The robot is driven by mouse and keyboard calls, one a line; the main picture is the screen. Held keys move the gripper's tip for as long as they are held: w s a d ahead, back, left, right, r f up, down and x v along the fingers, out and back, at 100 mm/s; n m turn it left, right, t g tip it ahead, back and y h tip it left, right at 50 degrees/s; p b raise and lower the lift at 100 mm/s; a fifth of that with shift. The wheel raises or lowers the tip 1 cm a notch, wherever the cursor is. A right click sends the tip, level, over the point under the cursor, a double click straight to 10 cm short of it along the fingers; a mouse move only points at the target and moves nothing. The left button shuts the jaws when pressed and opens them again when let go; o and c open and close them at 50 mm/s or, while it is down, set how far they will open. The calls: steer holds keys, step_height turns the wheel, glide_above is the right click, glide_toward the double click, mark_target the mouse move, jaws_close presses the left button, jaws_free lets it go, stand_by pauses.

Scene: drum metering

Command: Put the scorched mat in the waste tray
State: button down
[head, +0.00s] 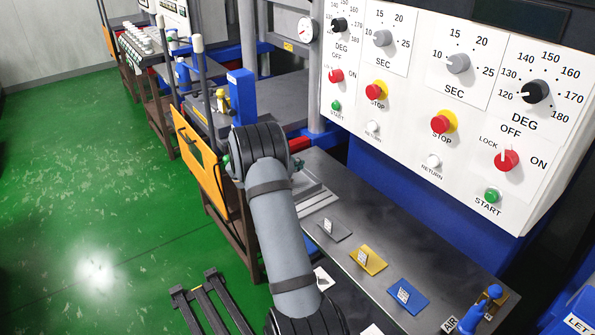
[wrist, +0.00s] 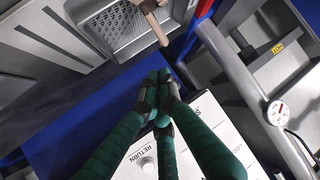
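I cannot make out a scorched mat in either view. No tray is clearly marked as the waste tray. A grey perforated metal tray (wrist: 112,38) shows at the top of the wrist view, with a wooden-handled tool (wrist: 154,22) over its right side. My gripper (wrist: 160,80) has dark green fingers whose tips come together in the wrist view, with nothing visible between them. In the head view my arm hides most of the gripper; only small green parts show beside the dark wrist joint.
Grey (head: 334,230), yellow (head: 369,260) and blue (head: 408,295) plates with small tags lie on the dark shelf (head: 400,245). White control panels (head: 470,105) with knobs and buttons stand above it. An orange panel (head: 198,165) stands left of my arm. Green floor is open at left.

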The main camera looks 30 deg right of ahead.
step_height(320, 180, down, 4)
steer(key=shift+r+p, duration=0.15)
steer(key=shift+p, duration=0.25)
steer(key=c, duration=2.5)
jaws_free()
steer(key=shift+o, duration=1.2)
steer(key=o, duration=0.3)
steer(key=shift+o, duration=0.2)
